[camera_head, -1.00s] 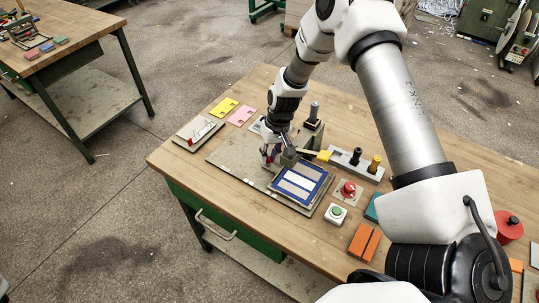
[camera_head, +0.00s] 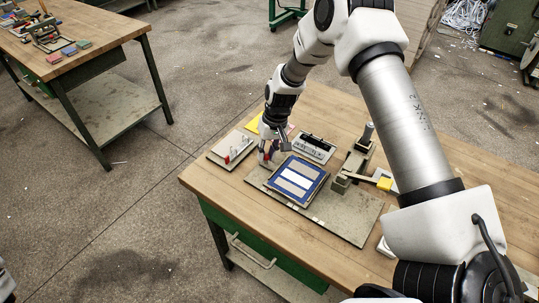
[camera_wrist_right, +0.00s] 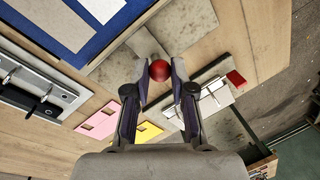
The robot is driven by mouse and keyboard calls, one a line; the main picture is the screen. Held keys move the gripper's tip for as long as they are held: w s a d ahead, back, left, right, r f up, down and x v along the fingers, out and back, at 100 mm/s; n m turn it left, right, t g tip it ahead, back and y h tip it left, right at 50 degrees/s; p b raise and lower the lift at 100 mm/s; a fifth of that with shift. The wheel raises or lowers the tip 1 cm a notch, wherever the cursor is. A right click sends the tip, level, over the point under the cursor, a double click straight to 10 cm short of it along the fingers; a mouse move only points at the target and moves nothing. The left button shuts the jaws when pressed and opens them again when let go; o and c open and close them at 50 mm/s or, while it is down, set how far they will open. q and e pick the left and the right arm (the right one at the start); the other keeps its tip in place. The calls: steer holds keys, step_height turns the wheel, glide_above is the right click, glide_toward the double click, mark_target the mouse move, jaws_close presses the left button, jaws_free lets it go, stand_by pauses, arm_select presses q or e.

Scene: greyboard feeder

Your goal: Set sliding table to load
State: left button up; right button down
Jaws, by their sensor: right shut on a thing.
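The sliding table carries a blue plate (camera_head: 297,181) with pale strips and sits at the left end of its grey base (camera_head: 345,217). The base's right part is bare. My right gripper (camera_head: 266,160) is at the table's left side. In the right wrist view, its fingers are shut on the red ball knob (camera_wrist_right: 159,70), just off the table's edge. A corner of the blue plate (camera_wrist_right: 78,42) shows at the wrist view's upper left. My left gripper is not in view.
A post fixture (camera_head: 357,165) with a yellow-ended lever (camera_head: 384,184) stands right of the sliding table. A grey block with a black bar (camera_head: 313,147) lies behind it. A pale plate with a red-tipped part (camera_head: 230,150) lies left of my gripper. Pink (camera_wrist_right: 97,124) and yellow (camera_wrist_right: 143,131) cards lie nearby.

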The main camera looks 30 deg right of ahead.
steer(key=shift+w, duration=0.2)
steer(key=shift+r, duration=0.1)
steer(key=c, duration=1.2)
jaws_free()
steer(key=shift+o, duration=1.1)
steer(key=shift+w+a, duration=0.1)
steer(key=shift+w, duration=0.05)
steer(key=shift+a, duration=0.1)
step_height(320, 180, up, 12)
steer(key=d, duration=0.2)
steer(key=shift+d+f, duration=0.15)
steer(key=shift+f, duration=0.05)
